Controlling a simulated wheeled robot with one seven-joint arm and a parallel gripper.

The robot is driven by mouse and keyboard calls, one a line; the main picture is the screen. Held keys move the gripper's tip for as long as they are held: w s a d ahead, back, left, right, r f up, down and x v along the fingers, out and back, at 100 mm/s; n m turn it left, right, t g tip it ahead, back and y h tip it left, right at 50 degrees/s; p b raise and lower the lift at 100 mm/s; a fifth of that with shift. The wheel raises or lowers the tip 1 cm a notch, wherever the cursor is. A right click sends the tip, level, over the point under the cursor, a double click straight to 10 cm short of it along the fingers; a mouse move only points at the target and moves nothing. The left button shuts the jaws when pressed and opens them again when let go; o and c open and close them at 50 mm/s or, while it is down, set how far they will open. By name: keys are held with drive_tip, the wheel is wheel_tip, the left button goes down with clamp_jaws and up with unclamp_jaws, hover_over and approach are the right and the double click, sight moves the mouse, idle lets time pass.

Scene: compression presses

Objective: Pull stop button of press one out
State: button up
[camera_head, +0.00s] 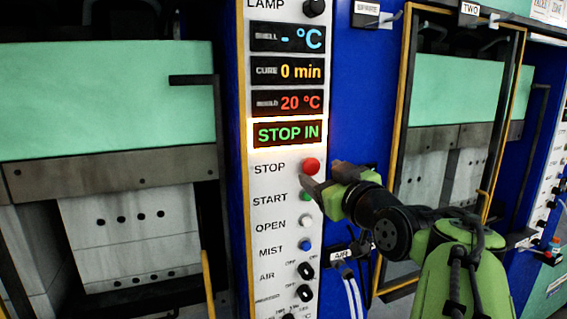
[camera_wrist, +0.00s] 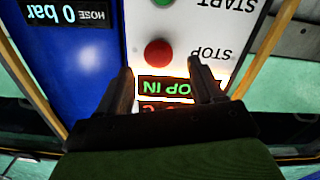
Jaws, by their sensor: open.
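The red stop button (camera_head: 311,167) sits on the white control panel beside the label STOP. A lit display (camera_head: 286,133) above it reads STOP IN in green. My gripper (camera_head: 322,174) is open at the button's right and slightly below it in the head view, with nothing between its fingers. In the wrist view, which is upside down, the red button (camera_wrist: 159,53) lies ahead of and between the fingertips of my gripper (camera_wrist: 160,65). The button looks clear of both fingers there; whether either touches it I cannot tell.
Below the stop button are the green start button (camera_head: 306,196), partly behind a finger, the white open button (camera_head: 305,221) and the blue mist button (camera_head: 305,245). Black knobs (camera_head: 306,271) sit lower. An air hose fitting (camera_head: 350,250) projects from the blue wall at right.

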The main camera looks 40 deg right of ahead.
sight(313, 168)
drive_tip(key=x, duration=0.3)
drive_tip(key=shift+s+d+r+p, duration=0.1)
drive_tip(key=shift+d+p, duration=0.1)
drive_tip(key=shift+p, duration=0.1)
drive_tip(key=shift+w, duration=0.4)
drive_tip(key=shift+s, duration=0.1)
drive_tip(key=shift+c, duration=0.2)
clamp_jaws()
